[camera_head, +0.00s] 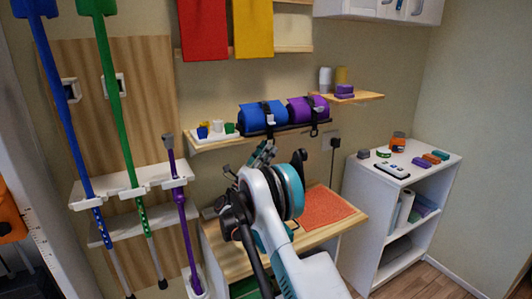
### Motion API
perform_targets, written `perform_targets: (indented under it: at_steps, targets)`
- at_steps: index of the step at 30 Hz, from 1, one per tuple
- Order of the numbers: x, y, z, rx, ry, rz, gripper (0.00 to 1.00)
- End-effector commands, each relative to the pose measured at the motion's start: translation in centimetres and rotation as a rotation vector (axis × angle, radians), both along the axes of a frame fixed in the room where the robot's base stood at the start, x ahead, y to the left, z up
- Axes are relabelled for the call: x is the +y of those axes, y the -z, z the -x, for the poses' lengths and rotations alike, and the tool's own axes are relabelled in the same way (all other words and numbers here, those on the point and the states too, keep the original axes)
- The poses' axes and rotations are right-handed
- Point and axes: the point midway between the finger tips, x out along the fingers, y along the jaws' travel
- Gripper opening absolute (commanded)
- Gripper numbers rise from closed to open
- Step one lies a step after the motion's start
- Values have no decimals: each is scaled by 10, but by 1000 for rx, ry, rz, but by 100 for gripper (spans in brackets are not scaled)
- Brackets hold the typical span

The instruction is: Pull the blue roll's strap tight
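The blue roll (253,120) lies on a wall shelf in the middle of the view, with a dark strap (268,112) around it. The strap's lower end is hard to make out behind my gripper. My gripper (264,150) is just below the blue roll, in front of the shelf edge. Its fingers are small and dark, so I cannot tell whether they are open or touch the strap. A purple roll (298,111) with its own dark strap (313,118) lies to the right of the blue one.
A white tray (203,137) with small coloured items sits left of the rolls. Below is a wooden table (340,225) with an orange mat (325,208). A white cabinet (372,173) stands at right. Blue (68,120) and green (114,100) poles stand at left.

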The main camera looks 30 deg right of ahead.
Motion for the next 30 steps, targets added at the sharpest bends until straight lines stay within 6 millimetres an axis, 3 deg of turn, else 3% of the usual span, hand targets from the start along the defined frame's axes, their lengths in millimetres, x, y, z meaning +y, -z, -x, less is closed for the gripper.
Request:
perform_targets:
  at_steps: [1,3,11,22,30]
  targets:
    - [0,0,0,0,0,0,13]
    - [0,0,0,0,0,0,0]
    - [0,4,0,1,0,0,0]
    - [1,64,-1,2,-1,0,0]
    - [0,66,0,1,0,-2,0]
